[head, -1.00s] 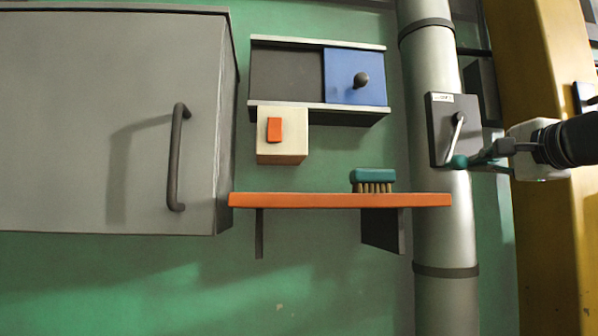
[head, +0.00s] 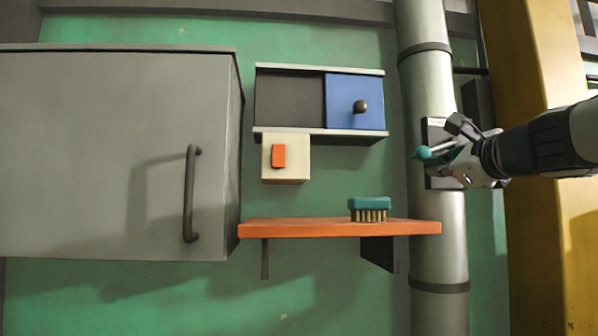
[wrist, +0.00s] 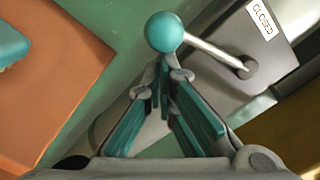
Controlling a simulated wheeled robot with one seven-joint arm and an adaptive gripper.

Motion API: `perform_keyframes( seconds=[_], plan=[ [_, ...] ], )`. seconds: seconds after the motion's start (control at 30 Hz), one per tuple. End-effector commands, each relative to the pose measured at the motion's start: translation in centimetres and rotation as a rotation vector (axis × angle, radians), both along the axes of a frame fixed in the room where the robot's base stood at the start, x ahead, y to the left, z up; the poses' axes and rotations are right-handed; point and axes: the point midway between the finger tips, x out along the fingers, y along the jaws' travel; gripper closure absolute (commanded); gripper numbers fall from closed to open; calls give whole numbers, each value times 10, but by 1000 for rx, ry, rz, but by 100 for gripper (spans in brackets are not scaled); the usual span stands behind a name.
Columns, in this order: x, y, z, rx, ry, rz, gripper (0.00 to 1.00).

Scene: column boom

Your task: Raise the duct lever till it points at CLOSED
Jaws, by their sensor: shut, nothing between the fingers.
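The duct lever is a pale rod (wrist: 215,52) with a teal ball knob (head: 423,153). It pivots on a grey plate (head: 434,130) on the pipe, and in the head view it points left, slightly downward. In the wrist view the knob (wrist: 165,32) lies left of the pivot, while the CLOSED label (wrist: 262,20) sits above the pivot. My gripper (head: 443,159) is shut and empty, just behind the knob. In the wrist view its teal-padded fingertips (wrist: 165,72) meet right below the knob; I cannot tell whether they touch it. My gripper hides part of the plate in the head view.
An orange shelf (head: 330,229) with a teal brush (head: 370,208) is left of the pipe (head: 428,80). A blue sliding door (head: 345,95), a switch box (head: 286,170) and a grey cabinet (head: 100,150) are farther left. A yellow column (head: 530,60) stands right.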

Motion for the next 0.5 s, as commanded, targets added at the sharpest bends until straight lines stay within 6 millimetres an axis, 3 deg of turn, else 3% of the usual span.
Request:
perform_keyframes(
  seconds=[0.1, 0.5],
  plan=[
    [-2, 8, 11, 67, 2, 4, 100],
    [-1, 17, 28, 59, 1, 3, 100]
  ],
)
